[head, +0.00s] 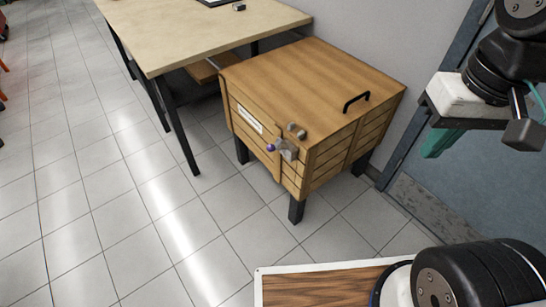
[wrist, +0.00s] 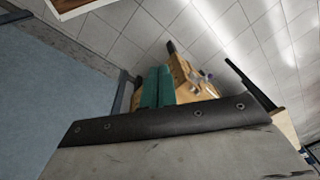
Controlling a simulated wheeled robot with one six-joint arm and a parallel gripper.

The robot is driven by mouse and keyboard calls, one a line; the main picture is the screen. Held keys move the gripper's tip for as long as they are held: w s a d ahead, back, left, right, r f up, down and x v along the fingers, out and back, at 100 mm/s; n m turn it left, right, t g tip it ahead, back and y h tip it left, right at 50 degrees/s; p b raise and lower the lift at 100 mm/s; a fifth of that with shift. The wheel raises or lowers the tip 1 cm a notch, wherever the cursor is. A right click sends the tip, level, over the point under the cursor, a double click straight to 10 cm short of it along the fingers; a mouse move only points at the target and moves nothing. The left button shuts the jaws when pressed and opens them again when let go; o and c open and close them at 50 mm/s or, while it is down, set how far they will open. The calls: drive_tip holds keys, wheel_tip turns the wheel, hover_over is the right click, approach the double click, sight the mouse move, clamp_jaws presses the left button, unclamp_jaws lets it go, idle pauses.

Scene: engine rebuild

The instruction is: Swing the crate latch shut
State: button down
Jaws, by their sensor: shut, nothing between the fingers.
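A wooden crate (head: 310,85) stands on short dark legs with its lid down. The latch (head: 287,149) is a grey metal piece on its front near the top right corner, with a purple knob (head: 271,147) sticking out to the left. Small grey catch pieces (head: 296,131) sit on the lid edge above it. My gripper (head: 432,145) is to the right of the crate, well apart from it, with its teal fingers shut and empty. In the wrist view the fingers (wrist: 157,88) cover part of the crate (wrist: 184,75); the latch there is too small to read clearly.
A table (head: 200,30) with dark legs stands left of the crate. The lid has a black handle (head: 356,101). A blue-grey door (head: 465,185) and wall are at the right. A wood-topped surface (head: 320,287) is at the bottom. Tiled floor (head: 150,215) before the crate is clear.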

sight(279, 145)
drive_tip(key=w+a+f+m+g+y, duration=0.25)
drive_tip(key=w+a+y, duration=0.2)
drive_tip(key=a, duration=0.35)
drive_tip(key=w+a+f+m+g+y, duration=0.25)
drive_tip(key=a+m+y, duration=0.2)
drive_tip(key=a, duration=0.35)
drive_tip(key=w+a+f+m+t+y, duration=0.4)
drive_tip(key=w+a+f+m+y, duration=0.3)
drive_tip(key=w, duration=0.4)
drive_tip(key=w+d+f+m+t+h, duration=0.1)
drive_tip(key=w+f+m+t, duration=0.2)
drive_tip(key=f+m, duration=0.25)
drive_tip(key=w+f+m+t+h, duration=0.1)
drive_tip(key=w+f+m+t, duration=0.25)
drive_tip(key=f, duration=0.35)
drive_tip(key=d+f+m+t+h, duration=0.1)
drive_tip(key=d+f+m+h, duration=0.2)
drive_tip(key=f, duration=0.5)
drive_tip(key=d+f+m+t+h, duration=0.2)
drive_tip(key=d+f+m+h, duration=0.1)
drive_tip(key=f, duration=0.5)
drive_tip(key=shift+w+d+f+m, duration=0.2)
drive_tip(key=shift+f+m, duration=0.1)
drive_tip(key=shift+m, duration=0.6)
drive_tip(key=w+a, duration=0.5)
drive_tip(key=w, duration=0.2)
drive_tip(key=shift+w+a+f, duration=0.3)
drive_tip(key=shift+w, duration=0.05)
